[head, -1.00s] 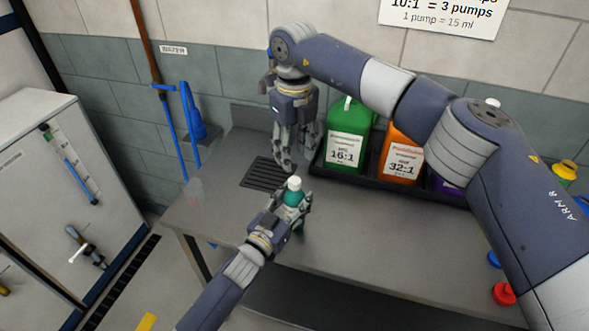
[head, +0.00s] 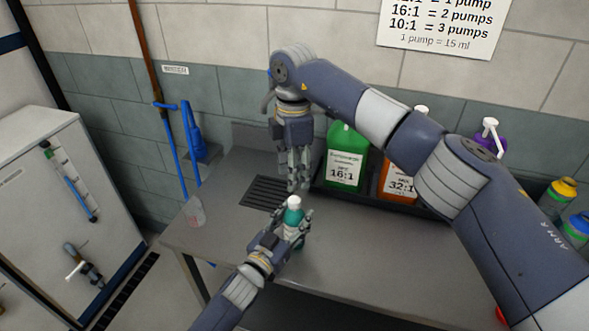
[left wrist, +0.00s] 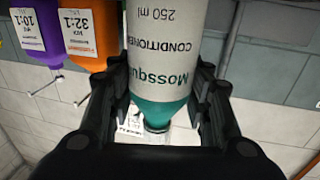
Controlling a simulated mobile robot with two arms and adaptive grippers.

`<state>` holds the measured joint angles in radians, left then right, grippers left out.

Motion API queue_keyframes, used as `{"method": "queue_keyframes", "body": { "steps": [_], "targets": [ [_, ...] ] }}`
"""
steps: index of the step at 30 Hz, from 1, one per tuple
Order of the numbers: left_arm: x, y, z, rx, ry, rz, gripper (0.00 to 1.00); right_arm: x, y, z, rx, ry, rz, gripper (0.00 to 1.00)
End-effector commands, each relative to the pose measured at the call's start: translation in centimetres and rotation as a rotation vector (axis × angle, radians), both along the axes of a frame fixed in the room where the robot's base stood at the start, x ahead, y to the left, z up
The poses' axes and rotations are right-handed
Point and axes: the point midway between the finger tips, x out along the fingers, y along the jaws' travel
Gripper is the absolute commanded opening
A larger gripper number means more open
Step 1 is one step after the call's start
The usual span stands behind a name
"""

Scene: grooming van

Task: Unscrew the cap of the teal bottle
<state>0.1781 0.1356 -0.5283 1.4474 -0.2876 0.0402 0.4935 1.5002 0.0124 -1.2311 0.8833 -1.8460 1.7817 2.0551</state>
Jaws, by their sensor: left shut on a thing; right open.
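The teal bottle (head: 291,217) stands upright near the front of the grey table, with its white cap (head: 294,202) on top. My left gripper (head: 294,230) is shut around the bottle's body. In the left wrist view, the bottle (left wrist: 166,60) appears upside down between the two fingers, with its pale label facing the camera and the cap (left wrist: 157,136) low in the picture. My right gripper (head: 296,186) points down from above, open, with its fingertips just above the cap. Whether they touch the cap cannot be told.
A black tray (head: 325,195) behind holds a green jug (head: 346,155) and an orange jug (head: 397,180), partly hidden by my right arm. A drain grate (head: 267,193) lies left of the bottle. A clear container (head: 195,211) is at the table's left edge. The front tabletop is clear.

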Motion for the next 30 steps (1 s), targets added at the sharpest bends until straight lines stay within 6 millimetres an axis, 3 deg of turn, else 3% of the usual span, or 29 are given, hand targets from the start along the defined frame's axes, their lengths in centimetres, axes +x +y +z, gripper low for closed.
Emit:
{"method": "queue_keyframes", "body": {
  "steps": [6, 12, 19, 30],
  "targets": [
    [0.0, 0.0, -0.1, 0.001, 0.002, 0.000, 0.00, 0.0, -0.1, 0.0, 0.000, 0.001, -0.381, 0.41],
    [0.0, 0.0, -0.1, 0.001, 0.002, 0.000, 0.00, 0.0, -0.1, 0.0, 0.000, 0.003, -0.595, 0.41],
    [0.0, 0.0, -0.1, 0.001, 0.002, 0.000, 0.00, 0.0, -0.2, -1.1, -0.001, 0.004, -0.663, 0.41],
    [0.0, 0.0, -0.1, 0.001, 0.002, 0.000, 0.00, 0.0, -0.2, -6.6, 0.000, 0.005, -0.660, 0.41]
  ]
}}
